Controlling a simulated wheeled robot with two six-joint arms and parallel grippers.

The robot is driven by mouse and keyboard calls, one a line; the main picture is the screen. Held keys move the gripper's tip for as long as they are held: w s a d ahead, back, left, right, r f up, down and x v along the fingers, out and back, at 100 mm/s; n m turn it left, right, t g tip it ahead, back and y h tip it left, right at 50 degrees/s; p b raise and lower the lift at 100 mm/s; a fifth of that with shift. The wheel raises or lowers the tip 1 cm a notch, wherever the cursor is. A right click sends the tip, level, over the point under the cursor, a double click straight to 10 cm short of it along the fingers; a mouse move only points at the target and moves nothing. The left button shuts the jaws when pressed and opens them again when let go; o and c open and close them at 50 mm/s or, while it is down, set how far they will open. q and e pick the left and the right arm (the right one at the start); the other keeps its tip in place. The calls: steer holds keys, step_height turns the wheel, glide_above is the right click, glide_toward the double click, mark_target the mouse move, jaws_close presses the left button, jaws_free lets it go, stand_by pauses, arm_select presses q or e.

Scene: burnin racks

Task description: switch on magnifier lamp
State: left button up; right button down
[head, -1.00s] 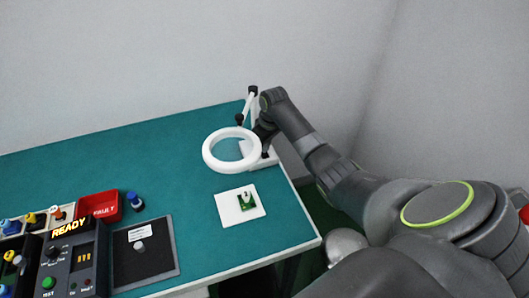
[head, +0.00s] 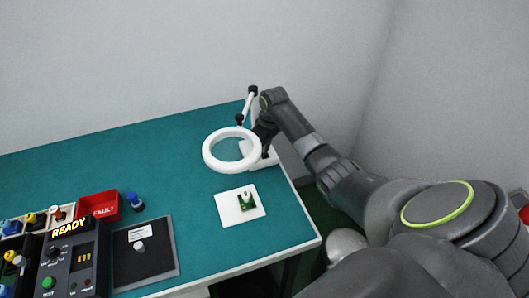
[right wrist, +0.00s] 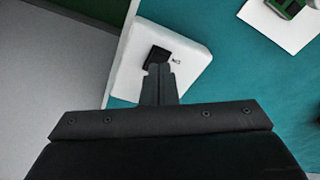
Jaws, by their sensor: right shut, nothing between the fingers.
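The magnifier lamp has a white ring head (head: 208,160) on a jointed white arm (head: 251,104) with black joints, at the right back of the teal table. Its white base (right wrist: 193,48) fills the upper middle of the right wrist view, with a dark switch (right wrist: 158,55) on top. My right gripper (right wrist: 158,68) is shut and empty, with its fingertips at the switch; I cannot tell whether they touch it. In the head view my right gripper (head: 264,150) is partly hidden behind the ring. The ring looks plain white; I cannot tell whether it is lit. My left gripper is not in view.
A white mat (head: 228,213) with a green circuit board (head: 247,202) lies in front of the lamp. A red FAULT bin (head: 99,206), a blue-capped bottle (head: 135,201), a READY tester (head: 70,262) and a dark pad (head: 144,262) stand at left. The back middle of the table is clear.

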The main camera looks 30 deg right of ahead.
mark_target(266, 154)
steer(key=shift+f+b, duration=0.4)
steer(key=shift+f, duration=0.45)
stand_by(0.4)
step_height(266, 154, up, 7)
steer(key=p, duration=0.8)
steer(key=shift+r, duration=0.1)
stand_by(0.4)
